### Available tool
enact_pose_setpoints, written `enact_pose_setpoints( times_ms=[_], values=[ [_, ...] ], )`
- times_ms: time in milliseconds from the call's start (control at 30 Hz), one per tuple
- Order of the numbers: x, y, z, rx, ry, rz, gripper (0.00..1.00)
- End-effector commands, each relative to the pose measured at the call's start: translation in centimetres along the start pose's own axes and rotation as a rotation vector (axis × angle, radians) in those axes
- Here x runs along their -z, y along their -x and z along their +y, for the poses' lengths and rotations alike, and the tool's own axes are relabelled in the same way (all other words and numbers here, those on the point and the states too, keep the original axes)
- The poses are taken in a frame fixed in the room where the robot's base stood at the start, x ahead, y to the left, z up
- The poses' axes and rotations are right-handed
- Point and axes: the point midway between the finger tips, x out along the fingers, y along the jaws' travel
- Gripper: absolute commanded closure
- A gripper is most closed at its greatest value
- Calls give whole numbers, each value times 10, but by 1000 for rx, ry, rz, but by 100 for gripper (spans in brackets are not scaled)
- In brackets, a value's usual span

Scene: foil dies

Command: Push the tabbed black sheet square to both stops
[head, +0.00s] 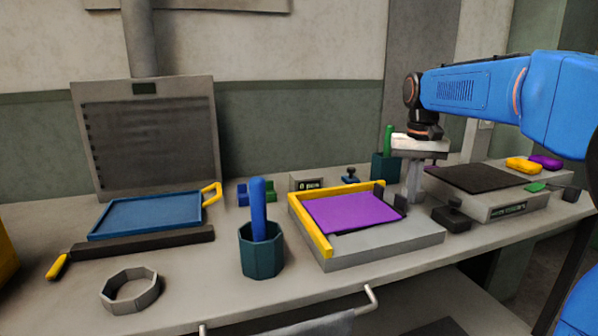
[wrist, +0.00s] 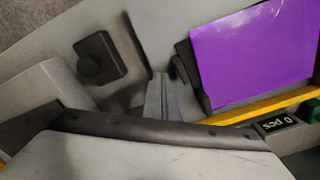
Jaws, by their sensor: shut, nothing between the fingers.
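A purple sheet (head: 350,211) lies on a grey bed with a yellow L-shaped stop rail (head: 312,226) along its left and back sides. A thin black edge (head: 345,233) shows under its front, and two upright black tabs (head: 400,204) stand at its right side. I cannot tell how much black sheet lies under the purple one. In the wrist view the purple sheet (wrist: 250,55) is at upper right, with a black tab (wrist: 189,65) on its left. My gripper (head: 414,196) is shut and empty, pointing down just right of the tabs; its fingertips (wrist: 160,88) show apart from them.
A scale (head: 500,207) with a dark top plate stands right of my gripper, and a black knobbed block (head: 452,215) stands in front. A counter display (head: 307,182) is behind the bed. A teal cup (head: 261,250) with a blue handle stands left of it.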

Motion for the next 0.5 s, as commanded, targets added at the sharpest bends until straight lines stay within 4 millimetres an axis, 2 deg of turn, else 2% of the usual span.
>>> enact_pose_setpoints(
  times_ms=[500],
  values=[
    [-7, 0, -13, 0, 0, 0, 100]
  ],
)
